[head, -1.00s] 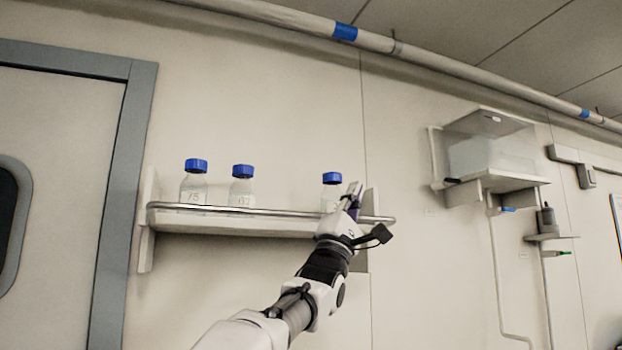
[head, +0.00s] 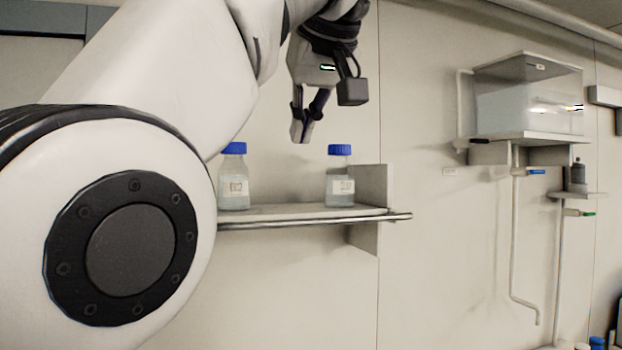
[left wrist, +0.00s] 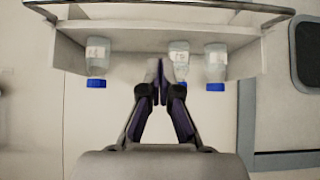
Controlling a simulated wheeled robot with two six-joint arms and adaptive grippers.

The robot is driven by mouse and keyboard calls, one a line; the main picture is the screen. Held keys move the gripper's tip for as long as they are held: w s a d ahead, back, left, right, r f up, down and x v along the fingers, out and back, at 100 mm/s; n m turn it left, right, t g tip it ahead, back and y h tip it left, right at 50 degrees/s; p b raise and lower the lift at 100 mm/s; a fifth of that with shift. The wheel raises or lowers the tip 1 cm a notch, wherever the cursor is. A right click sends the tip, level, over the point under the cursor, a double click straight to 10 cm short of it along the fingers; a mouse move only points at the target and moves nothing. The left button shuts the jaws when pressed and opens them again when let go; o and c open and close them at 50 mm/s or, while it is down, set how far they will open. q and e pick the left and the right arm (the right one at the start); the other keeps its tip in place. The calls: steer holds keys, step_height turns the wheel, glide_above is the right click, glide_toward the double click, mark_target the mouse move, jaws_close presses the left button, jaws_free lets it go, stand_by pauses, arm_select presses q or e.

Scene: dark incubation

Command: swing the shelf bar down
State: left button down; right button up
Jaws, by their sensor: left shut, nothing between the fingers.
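The shelf bar (head: 310,222) is a thin metal rail along the front edge of the wall shelf (head: 290,211). It lies low at the board's edge and does not cross the bottles' fronts. In the left wrist view, which is upside down, the bar (left wrist: 190,4) stands out from the shelf (left wrist: 130,36). My left gripper (head: 302,138) is shut and empty, pointing down above the shelf, clear of the bar. In the left wrist view its fingertips (left wrist: 158,72) appear beside the middle bottle (left wrist: 180,62). My right gripper is not in view.
Blue-capped bottles stand on the shelf: one at left (head: 234,180), one at right (head: 340,178). My left arm hides the shelf's left part. A clear tank (head: 528,105) hangs on the wall at right, with pipes below. The wall between is bare.

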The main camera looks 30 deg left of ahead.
arm_select(q)
steer(key=b, duration=0.2)
glide_above(278, 224)
steer(key=d, duration=0.2)
step_height(278, 224, down, 7)
steer(key=f, duration=0.1)
steer(key=f+b, duration=0.1)
steer(key=f, duration=0.2)
steer(key=shift+w, duration=0.25)
steer(key=shift+w+a+f, duration=0.1)
steer(key=shift+a, duration=0.05)
